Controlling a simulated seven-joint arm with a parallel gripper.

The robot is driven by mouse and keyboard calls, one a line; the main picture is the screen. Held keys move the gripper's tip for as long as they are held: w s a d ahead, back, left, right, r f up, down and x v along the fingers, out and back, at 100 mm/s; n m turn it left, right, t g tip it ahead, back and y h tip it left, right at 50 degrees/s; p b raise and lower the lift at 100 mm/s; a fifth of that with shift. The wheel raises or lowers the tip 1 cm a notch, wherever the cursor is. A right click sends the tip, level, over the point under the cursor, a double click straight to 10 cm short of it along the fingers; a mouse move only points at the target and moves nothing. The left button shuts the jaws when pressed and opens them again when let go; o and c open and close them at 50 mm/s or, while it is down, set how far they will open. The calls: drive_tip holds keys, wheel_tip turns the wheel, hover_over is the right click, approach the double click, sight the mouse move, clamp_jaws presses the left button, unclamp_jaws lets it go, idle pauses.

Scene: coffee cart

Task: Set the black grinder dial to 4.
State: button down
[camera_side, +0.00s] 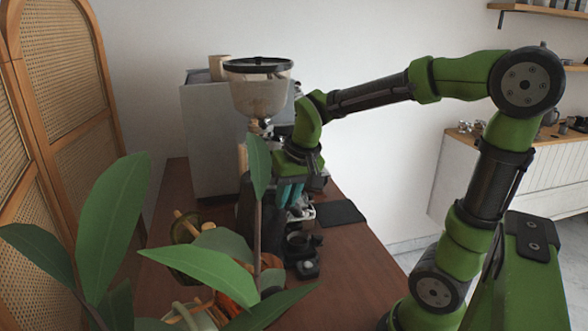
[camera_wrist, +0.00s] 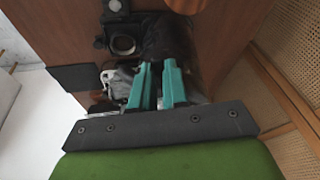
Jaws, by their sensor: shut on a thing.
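In the wrist view a dark rounded mass, likely part of the grinder (camera_wrist: 168,38), lies just beyond my fingertips. My gripper (camera_side: 289,202) points down at the grinder's right side in the side view. Its teal fingers also show in the wrist view (camera_wrist: 156,66), close together with a narrow gap. They are shut on what seems to be the grinder dial. The dial and its numbers are hidden, so its setting cannot be read.
A black mat (camera_side: 342,213) lies right of the gripper. A dark device with a round top (camera_side: 301,252) stands in front. A large grey machine (camera_side: 212,140) is behind. A leafy plant (camera_side: 115,225) partly blocks the side view. The brown table (camera_side: 350,270) is clear at front right.

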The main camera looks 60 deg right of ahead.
drive_tip(key=shift+w+a+r+m, duration=0.2)
drive_tip(key=shift+w+a+m, duration=0.3)
drive_tip(key=shift+m, duration=0.4)
drive_tip(key=shift+a, duration=0.1)
drive_tip(key=c, duration=1.1)
unclamp_jaws()
drive_tip(key=shift+s, duration=0.1)
drive_tip(key=v, duration=1.6)
drive_tip(key=shift+a+r, duration=0.15)
drive_tip(key=shift+r, duration=0.3)
